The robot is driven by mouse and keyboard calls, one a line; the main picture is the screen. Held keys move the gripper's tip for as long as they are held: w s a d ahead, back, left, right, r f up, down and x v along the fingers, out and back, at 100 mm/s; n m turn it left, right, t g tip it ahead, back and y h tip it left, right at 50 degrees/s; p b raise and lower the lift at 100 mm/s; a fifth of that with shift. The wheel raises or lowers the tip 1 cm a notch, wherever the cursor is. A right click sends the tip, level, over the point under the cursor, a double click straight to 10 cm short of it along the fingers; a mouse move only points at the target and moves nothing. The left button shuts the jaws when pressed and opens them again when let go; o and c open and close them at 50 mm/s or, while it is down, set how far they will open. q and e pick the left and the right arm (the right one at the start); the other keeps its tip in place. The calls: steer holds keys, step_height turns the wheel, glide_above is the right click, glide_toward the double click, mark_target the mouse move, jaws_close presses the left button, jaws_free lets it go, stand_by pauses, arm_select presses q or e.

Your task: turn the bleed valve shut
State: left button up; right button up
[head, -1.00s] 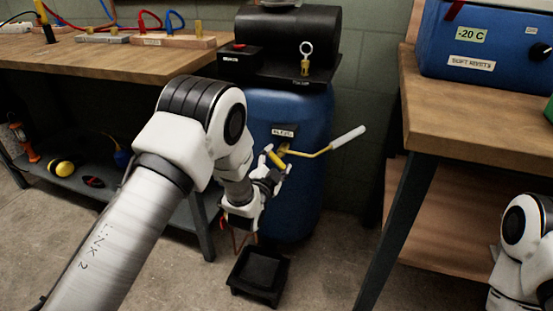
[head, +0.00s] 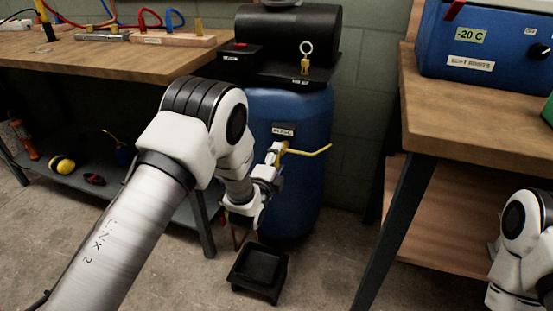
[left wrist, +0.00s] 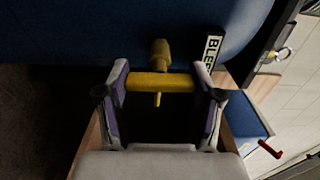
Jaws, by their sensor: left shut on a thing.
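The bleed valve is on the front of the blue tank (head: 308,120), below a label that reads BLEED in part (left wrist: 212,48). Its yellow handle (left wrist: 160,82) lies across between the fingers of my left gripper (left wrist: 160,74) in the left wrist view, with the brass stem (left wrist: 160,53) behind it. My left gripper (head: 274,156) is shut on the handle; in the head view the fingers hide most of it. A bent yellow spout (head: 312,152) points right from the valve, with nothing white at its tip. My right gripper is out of view.
A black tray (head: 258,272) stands on the floor below the tank. Workbenches stand left (head: 110,62) and right (head: 480,120), the right one bearing a blue box (head: 480,45). A black compressor unit (head: 290,40) tops the tank. Yellow earmuffs (head: 62,165) lie on the left lower shelf.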

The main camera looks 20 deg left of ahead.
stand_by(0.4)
arm_select(q)
steer(key=o, duration=1.2)
steer(key=shift+c, duration=0.2)
steer(key=shift+s, duration=0.1)
steer(key=s, duration=1.2)
steer(key=shift+a, duration=0.2)
steer(key=shift+f, duration=0.1)
